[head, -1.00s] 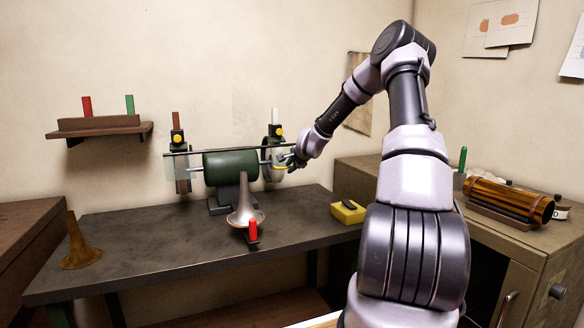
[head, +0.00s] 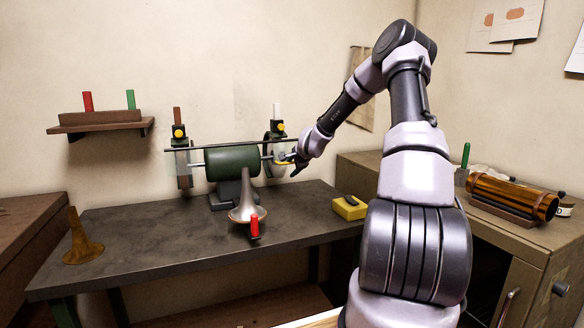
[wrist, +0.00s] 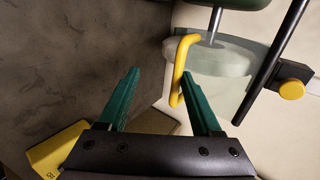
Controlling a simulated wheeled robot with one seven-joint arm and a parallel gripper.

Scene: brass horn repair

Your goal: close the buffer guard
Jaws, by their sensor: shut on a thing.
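The buffer is a dark green motor (head: 232,163) on the back of the bench, with a wheel on each side. A clear guard panel (wrist: 222,62) with a bent yellow handle (wrist: 180,70) is at its right-hand wheel. The handle also shows in the head view (head: 284,163), just left of my gripper. My gripper (wrist: 160,75) has green fingers that stand apart. The exact contact is hard to see in the wrist view.
A silver horn bell (head: 247,205) with a red-handled tool (head: 254,226) stands in front of the buffer. A yellow block (head: 349,208) is at the bench's right. A brass bell (head: 82,245) stands at the left. A dark bar (head: 220,147) runs across the buffer.

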